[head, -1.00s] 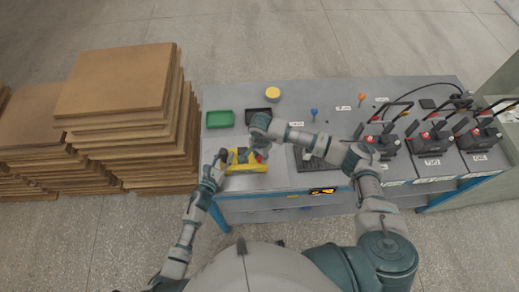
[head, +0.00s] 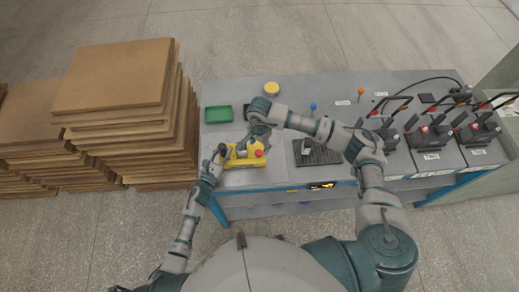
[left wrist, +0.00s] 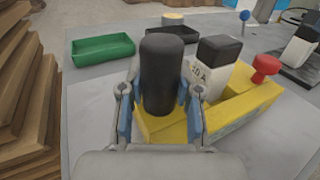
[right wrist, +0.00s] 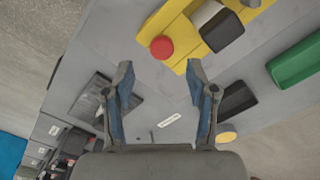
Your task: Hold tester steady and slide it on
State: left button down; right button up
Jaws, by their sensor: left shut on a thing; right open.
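The yellow tester (head: 249,161) lies on the table's front left part. In the left wrist view it shows a black upright handle (left wrist: 163,75), a white block with a black top marked "20 A" (left wrist: 212,65) and a red knob (left wrist: 266,66). My left gripper (head: 222,154) is shut on the black handle, its fingers on either side in the left wrist view (left wrist: 160,98). My right gripper (head: 257,142) is open and empty above the tester's far side. In the right wrist view its spread fingers (right wrist: 160,80) are apart from the red knob and the yellow body.
A green tray (head: 218,114) and a yellow round thing (head: 271,88) stand behind the tester. A black tray (left wrist: 172,34) is beside the green one. A dark ribbed pad (head: 318,154) lies to the right.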

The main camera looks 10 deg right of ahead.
aim_at(259, 152)
pick_arm(q)
jog(key=shift+f, duration=0.1)
pick_arm(e)
notch_tip(259, 152, up, 7)
jog(key=shift+f, duration=0.2)
pick_arm(q)
jog(key=c, duration=0.7)
grip_release()
jog(key=shift+s+a, duration=0.1)
jog(key=v, duration=1.1)
jog(key=shift+s+a, duration=0.2)
jog(key=shift+s, duration=0.1)
